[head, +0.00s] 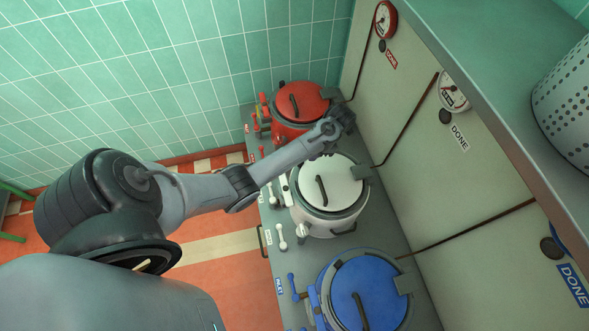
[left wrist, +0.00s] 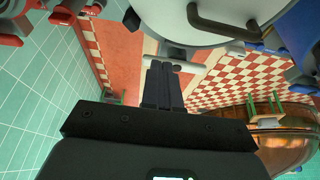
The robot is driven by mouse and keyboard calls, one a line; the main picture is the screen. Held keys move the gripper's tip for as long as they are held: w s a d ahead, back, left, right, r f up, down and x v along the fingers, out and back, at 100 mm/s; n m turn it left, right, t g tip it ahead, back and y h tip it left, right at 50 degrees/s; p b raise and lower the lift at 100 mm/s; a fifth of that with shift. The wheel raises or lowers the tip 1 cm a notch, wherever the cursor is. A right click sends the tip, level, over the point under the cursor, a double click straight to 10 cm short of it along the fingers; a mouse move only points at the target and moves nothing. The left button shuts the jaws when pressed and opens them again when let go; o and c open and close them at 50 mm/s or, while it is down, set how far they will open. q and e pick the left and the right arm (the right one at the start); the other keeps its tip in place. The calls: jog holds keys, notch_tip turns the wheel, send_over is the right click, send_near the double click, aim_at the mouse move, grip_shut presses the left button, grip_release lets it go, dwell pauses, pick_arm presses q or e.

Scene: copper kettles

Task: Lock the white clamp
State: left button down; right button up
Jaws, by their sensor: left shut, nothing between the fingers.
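The white kettle (head: 345,187) stands in the middle of the counter, its pale lid down; the lid also fills the top of the left wrist view (left wrist: 160,22). White clamp-like fittings show at its rim, one at the front (head: 302,230); I cannot tell whether the clamp is locked. My left gripper (head: 343,120) is above the counter, between the white kettle and the red kettle (head: 300,104). In the left wrist view its dark fingers (left wrist: 160,84) are together and empty, just below a pale T-shaped fitting (left wrist: 174,58). My right gripper is not in view.
The blue kettle (head: 362,292) stands nearer on the counter (head: 378,240). White levers (head: 283,237) line the counter's left edge. A panel (head: 425,150) with gauges (head: 453,92) and "DONE" labels rises at right, close to my left gripper. A perforated metal vessel (head: 567,105) stands above.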

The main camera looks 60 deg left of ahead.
aim_at(285, 188)
pick_arm(q)
jog(key=x, duration=0.9)
jog(key=shift+s+f, duration=0.1)
jog(key=s, duration=0.1)
jog(key=s+p, duration=0.2)
jog(key=shift+a+f, duration=0.25)
jog(key=shift+a, duration=0.1)
jog(key=shift+s+a+f+p, duration=0.15)
jog(key=shift+s+p, duration=0.2)
jog(key=shift+s, duration=0.25)
jog(key=shift+a, duration=0.1)
